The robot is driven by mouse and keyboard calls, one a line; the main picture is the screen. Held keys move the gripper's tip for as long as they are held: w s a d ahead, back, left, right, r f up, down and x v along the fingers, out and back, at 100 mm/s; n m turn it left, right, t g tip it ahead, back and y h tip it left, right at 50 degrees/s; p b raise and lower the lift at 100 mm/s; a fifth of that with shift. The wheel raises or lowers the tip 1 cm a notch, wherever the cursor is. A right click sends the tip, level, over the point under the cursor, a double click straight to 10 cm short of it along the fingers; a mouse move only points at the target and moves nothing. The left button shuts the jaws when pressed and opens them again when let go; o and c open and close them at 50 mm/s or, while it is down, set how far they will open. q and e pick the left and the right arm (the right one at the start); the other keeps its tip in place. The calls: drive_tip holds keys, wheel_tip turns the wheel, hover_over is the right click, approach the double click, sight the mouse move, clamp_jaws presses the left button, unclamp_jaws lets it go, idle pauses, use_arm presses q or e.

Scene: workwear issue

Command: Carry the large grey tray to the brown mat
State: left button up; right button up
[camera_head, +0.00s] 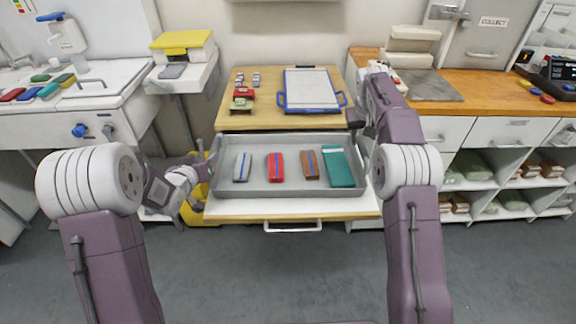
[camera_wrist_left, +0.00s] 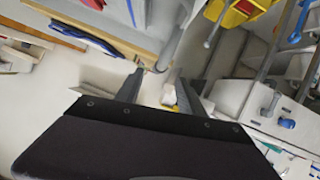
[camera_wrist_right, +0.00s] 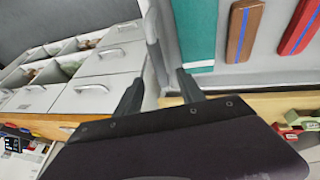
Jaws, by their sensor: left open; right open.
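The large grey tray (camera_head: 265,188) lies level on a pulled-out white shelf at the centre. It holds a grey, a red and a brown folded bundle, each with a blue stripe, and a flat teal one. My left gripper (camera_head: 205,158) is open by the tray's left end. My right gripper (camera_head: 360,130) is open at its right end, mostly hidden by my arm. In the right wrist view the tray's rim (camera_wrist_right: 157,45) shows between the spread fingers (camera_wrist_right: 160,90). The left fingers (camera_wrist_left: 160,90) are also apart. A grey-brown mat (camera_head: 428,86) lies on the right wooden counter.
A yellow bin (camera_head: 195,205) stands below left. A pale stack (camera_head: 410,45) stands behind the mat. The grey floor in front is clear.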

sight(211, 152)
use_arm(q)
drive_tip(key=x, duration=0.8)
drive_tip(key=shift+w, duration=0.15)
use_arm(e)
drive_tip(key=x, duration=0.8)
drive_tip(key=shift+d+f, duration=0.1)
drive_tip(key=shift+f, duration=0.1)
use_arm(q)
drive_tip(key=shift+c, duration=0.4)
use_arm(e)
drive_tip(key=shift+c, duration=0.4)
use_arm(q)
clamp_jaws()
use_arm(e)
clamp_jaws()
use_arm(q)
drive_tip(key=shift+r, duration=0.1)
use_arm(e)
drive_tip(key=shift+r, duration=0.1)
